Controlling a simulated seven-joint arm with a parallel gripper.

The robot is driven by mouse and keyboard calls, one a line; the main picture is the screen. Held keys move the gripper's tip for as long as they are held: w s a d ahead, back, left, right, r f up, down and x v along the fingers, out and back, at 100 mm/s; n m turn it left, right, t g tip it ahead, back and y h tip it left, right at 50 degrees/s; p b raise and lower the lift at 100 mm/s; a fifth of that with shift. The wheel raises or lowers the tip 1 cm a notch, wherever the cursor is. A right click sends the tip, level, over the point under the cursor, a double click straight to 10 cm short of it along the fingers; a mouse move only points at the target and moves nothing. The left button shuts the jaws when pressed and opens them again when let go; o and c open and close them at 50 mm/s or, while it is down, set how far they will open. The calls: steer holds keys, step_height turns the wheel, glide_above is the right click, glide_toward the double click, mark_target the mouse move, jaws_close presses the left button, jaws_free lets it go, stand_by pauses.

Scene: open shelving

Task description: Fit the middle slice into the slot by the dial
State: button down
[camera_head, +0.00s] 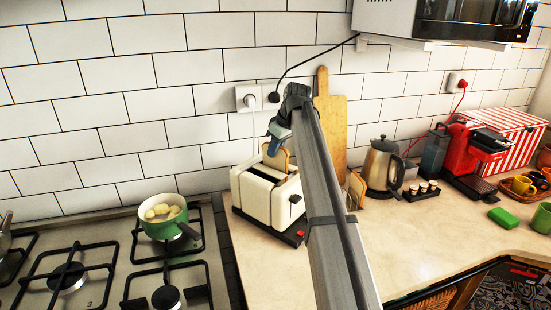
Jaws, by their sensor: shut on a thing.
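My gripper (271,150) is above the cream toaster (256,197), shut on the top edge of a brown-crusted bread slice (279,161). The slice is upright, and its lower edge is at the top of the toaster. I cannot tell whether it is inside a slot or just above it.
A wooden board (331,120) leans on the wall behind my arm. Left is a gas hob with a green pot (163,222). The front counter is clear.

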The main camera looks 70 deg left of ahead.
steer(key=shift+f, duration=1.6)
steer(key=shift+f, duration=0.15)
steer(key=c, duration=1.1)
jaws_free()
steer(key=v, duration=1.2)
steer(key=shift+r, duration=0.25)
